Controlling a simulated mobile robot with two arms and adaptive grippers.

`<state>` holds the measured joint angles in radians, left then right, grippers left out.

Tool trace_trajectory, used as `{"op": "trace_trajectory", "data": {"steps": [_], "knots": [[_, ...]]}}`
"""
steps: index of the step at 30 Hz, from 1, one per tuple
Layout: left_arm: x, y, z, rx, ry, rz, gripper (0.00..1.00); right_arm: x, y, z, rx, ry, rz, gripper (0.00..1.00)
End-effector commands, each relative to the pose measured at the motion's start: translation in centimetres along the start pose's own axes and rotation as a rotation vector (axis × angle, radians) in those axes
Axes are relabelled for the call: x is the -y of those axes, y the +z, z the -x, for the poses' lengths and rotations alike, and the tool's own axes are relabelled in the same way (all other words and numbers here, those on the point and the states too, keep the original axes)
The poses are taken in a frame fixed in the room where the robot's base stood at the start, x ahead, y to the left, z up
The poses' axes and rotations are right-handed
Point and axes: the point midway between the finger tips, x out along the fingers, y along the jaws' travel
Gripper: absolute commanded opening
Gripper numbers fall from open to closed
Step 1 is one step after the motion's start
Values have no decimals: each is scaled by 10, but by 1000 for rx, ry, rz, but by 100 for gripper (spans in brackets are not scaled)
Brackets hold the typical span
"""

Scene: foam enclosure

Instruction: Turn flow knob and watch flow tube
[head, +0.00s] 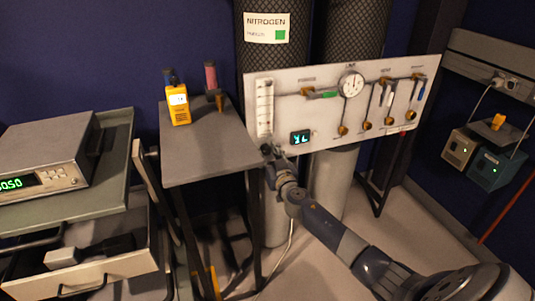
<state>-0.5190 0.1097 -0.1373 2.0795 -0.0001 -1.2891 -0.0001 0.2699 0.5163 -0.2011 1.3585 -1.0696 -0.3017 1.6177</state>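The flow tube (264,105) is a tall clear scaled strip at the left end of the white gas panel (330,112). My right arm comes in from the lower right, and its gripper (270,152) is at the panel's lower left edge, just below the tube. The flow knob cannot be made out; the gripper covers the area under the tube. The gripper is too small and dark to show whether it is open, shut or touching anything. A level inside the tube cannot be read. My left gripper is out of view.
The panel also carries a dial gauge (351,84), a small lit display (301,137) and a green-handled valve (322,94). Gas cylinders stand behind. A grey table (212,145) with a yellow handheld meter (178,105) is close left of the gripper. A drawer cart stands far left.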

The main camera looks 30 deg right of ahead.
Motion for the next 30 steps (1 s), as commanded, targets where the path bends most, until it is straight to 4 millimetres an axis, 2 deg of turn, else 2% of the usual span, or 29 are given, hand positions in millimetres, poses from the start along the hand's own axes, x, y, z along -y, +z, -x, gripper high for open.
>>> {"op": "trace_trajectory", "data": {"steps": [1, 3, 4, 17, 30], "knots": [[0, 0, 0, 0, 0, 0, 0, 0, 0, 0, 0, 0, 0, 20], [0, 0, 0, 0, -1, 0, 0, 0, 0, 0, 0, 0, 0, 4], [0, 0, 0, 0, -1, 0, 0, 0, 0, 0, 0, 0, 0, 4], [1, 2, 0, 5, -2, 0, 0, 0, 0, 0, -1, 1, 66, 4], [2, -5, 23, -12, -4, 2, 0, -1, 0, 0, -1, 0, 419, 4]]}}
